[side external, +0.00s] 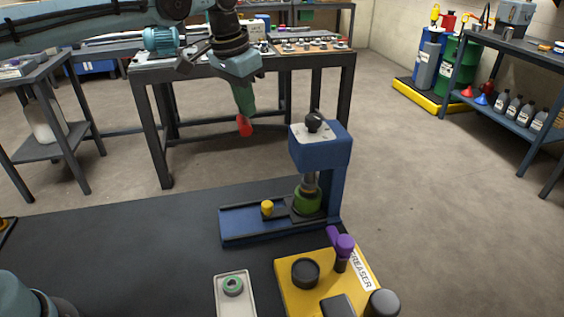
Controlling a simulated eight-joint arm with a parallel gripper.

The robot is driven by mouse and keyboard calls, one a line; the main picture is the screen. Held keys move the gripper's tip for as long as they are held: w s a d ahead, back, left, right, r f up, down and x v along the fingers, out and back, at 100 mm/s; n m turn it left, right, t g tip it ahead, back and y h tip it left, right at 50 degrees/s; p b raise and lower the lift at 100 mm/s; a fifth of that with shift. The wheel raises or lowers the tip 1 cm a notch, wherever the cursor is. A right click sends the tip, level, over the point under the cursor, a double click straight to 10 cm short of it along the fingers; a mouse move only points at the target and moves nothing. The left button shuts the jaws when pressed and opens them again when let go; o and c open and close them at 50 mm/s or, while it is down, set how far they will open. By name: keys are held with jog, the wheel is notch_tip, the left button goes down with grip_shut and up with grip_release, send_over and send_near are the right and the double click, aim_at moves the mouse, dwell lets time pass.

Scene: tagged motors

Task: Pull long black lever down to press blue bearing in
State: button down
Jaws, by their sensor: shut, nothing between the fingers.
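My gripper (244,125) hangs in the air, pointing down, left of the press and a little apart from it. It is shut and empty, with red at its tips. The blue press (320,155) stands on the dark table. A black knob (313,121) is on its top; it may be the end of the lever, but I cannot make out a long lever arm. A green part (307,200) sits under the metal ram (310,181). I cannot make out a blue bearing.
A yellow knob (267,207) is on the press base. A yellow greaser (292,291) with a purple handle (344,246) stands in front. A white tray (222,295) holds a green ring (233,286). The dark table (130,240) is clear at left. A bench (150,72) stands behind.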

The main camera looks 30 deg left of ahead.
aim_at(243, 122)
jog(key=shift+a+f, duration=0.1)
jog(key=shift+f, duration=0.35)
jog(key=shift+s+a+f, duration=0.1)
jog(key=shift+s+f, duration=0.05)
jog(key=shift+f, duration=0.85)
jog(key=shift+s+a+f, duration=0.1)
jog(key=shift+f, duration=0.65)
